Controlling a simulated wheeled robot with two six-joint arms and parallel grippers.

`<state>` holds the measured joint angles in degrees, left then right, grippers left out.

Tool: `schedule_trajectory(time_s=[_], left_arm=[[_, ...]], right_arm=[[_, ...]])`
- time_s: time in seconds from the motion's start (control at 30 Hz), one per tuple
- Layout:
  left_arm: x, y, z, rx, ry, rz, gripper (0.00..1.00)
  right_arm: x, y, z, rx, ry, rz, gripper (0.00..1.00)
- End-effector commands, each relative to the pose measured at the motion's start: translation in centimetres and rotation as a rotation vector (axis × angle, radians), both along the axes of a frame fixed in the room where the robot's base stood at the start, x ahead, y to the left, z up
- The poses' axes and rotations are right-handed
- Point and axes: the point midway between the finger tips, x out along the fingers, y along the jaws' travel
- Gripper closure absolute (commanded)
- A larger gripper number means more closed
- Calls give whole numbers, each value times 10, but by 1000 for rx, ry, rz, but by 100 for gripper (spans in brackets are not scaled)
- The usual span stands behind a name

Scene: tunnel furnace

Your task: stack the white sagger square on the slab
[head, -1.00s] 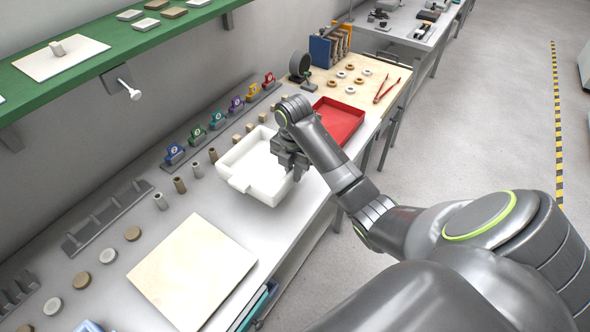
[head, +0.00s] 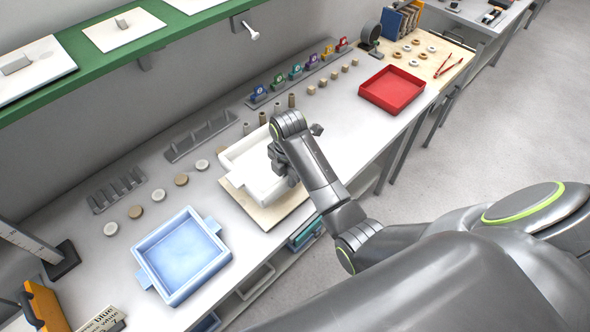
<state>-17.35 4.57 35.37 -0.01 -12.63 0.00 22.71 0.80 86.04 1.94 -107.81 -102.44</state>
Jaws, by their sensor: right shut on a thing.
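The white sagger (head: 240,158) is a shallow square tray with a lug at its left corner. It is over the pale slab (head: 270,216), covering much of it; the slab's front and left parts show. I cannot tell whether the sagger touches the slab or is held just above it. My right gripper (head: 283,172) is shut on the sagger's right wall, its fingertips partly hidden by my wrist. My left gripper is not in view.
A blue tray (head: 184,256) stands left of the slab and a red tray (head: 392,90) to the right. Small round discs (head: 158,195), grey racks (head: 200,135) and cylinders line the back. A green shelf (head: 100,45) hangs above. Clear bench lies between sagger and red tray.

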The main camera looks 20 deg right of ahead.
Motion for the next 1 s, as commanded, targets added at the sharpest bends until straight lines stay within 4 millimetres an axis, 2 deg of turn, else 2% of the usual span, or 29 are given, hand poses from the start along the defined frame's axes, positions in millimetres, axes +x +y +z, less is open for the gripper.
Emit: schedule_trajectory(time_s=[0.5, 1.0], left_arm=[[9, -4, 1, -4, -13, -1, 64], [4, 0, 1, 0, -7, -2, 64]], right_arm=[[1, 1, -34, 0, -4, 1, 100], [1, 1, -39, 1, -5, 1, 100]])
